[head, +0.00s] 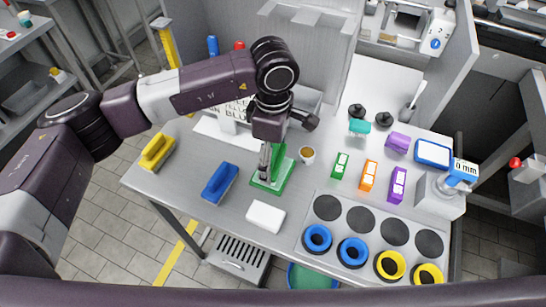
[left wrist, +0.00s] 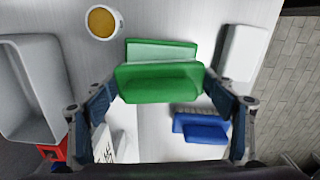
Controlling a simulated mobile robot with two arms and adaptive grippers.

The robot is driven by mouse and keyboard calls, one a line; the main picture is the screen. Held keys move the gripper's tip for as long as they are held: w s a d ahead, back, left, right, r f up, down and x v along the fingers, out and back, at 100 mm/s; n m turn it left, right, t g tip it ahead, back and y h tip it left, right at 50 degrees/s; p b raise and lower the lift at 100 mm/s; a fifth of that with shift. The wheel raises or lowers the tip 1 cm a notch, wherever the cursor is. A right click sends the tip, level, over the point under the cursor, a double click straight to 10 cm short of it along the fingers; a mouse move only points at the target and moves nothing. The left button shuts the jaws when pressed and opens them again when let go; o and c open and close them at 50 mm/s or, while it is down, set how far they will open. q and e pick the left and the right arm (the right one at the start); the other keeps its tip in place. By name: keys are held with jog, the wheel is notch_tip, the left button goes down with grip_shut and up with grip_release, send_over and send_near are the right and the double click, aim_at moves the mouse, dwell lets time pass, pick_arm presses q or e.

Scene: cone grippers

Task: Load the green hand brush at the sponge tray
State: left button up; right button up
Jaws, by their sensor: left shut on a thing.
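The green hand brush (head: 279,174) is in the middle of the grey table in the head view. My left gripper (head: 265,160) comes down over it and partly hides it. In the left wrist view the brush (left wrist: 158,84) lies between the two fingers of the left gripper (left wrist: 160,90), which press on its ends. A paler green slab (left wrist: 162,50) shows just behind it. I cannot tell whether the brush is clear of the table. A plain white block (head: 265,217) lies in front of it. I cannot tell which thing is the sponge tray. My right gripper is out of view.
A blue brush (head: 220,183) and a yellow brush (head: 157,151) lie to the left. A mug (head: 307,155) stands close to the right. A grey bin (left wrist: 28,88) shows at left in the wrist view. A panel with round holders (head: 361,222) fills the front right.

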pick_arm(q)
jog(key=shift+r+p, duration=0.7)
jog(key=shift+r, duration=2.2)
